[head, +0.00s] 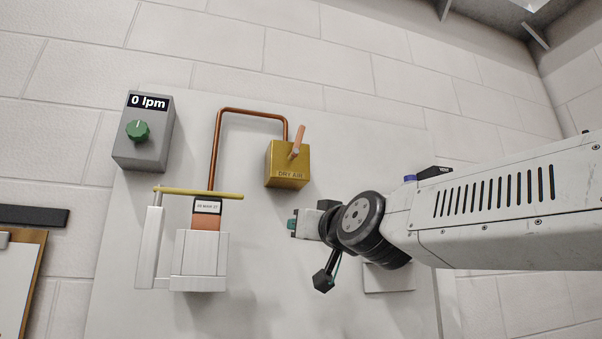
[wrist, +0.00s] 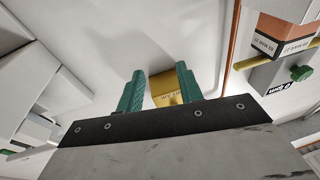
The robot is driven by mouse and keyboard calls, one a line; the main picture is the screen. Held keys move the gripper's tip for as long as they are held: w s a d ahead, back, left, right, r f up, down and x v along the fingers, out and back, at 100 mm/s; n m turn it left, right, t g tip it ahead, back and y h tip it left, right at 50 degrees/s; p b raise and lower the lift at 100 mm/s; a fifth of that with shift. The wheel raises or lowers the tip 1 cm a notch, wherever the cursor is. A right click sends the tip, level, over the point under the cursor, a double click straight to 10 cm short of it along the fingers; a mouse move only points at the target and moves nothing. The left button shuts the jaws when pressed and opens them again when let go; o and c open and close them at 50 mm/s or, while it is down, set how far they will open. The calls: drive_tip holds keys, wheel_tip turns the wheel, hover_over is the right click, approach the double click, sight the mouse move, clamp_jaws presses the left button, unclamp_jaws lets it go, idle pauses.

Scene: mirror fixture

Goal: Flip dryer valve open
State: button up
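The dryer valve is a brass-yellow box (head: 287,168) marked "DRY AIR" on the pale wall panel. Its copper-orange lever (head: 298,141) points up and leans slightly right. My gripper (head: 292,224) is below the box and a little to its right, apart from it, with its tips facing left in the head view. In the wrist view, the two green fingers of my gripper (wrist: 160,88) stand apart with nothing held. The yellow box (wrist: 162,86) shows beyond the gap between them. The lever is hard to make out there.
A grey box (head: 145,135) with a green knob (head: 138,131) reads "0 lpm". A copper pipe (head: 214,145) runs to the valve from a white fixture (head: 200,262) with a yellow bar (head: 198,193). A clipboard (head: 20,285) hangs far left. Panel around the valve is clear.

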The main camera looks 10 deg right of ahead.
wheel_tip(320, 180, up, 12)
drive_tip(key=a+m+t+h, duration=0.2)
drive_tip(key=m+t, duration=0.1)
drive_tip(key=t, duration=0.2)
drive_tip(key=m+t+h, duration=0.2)
drive_tip(key=m+h, duration=0.3)
drive_tip(key=h, duration=0.1)
approach(300, 133)
drive_tip(key=x, duration=1)
drive_tip(key=shift+w+d+r, duration=0.1)
drive_tip(key=shift+w+r, duration=0.05)
clamp_jaws()
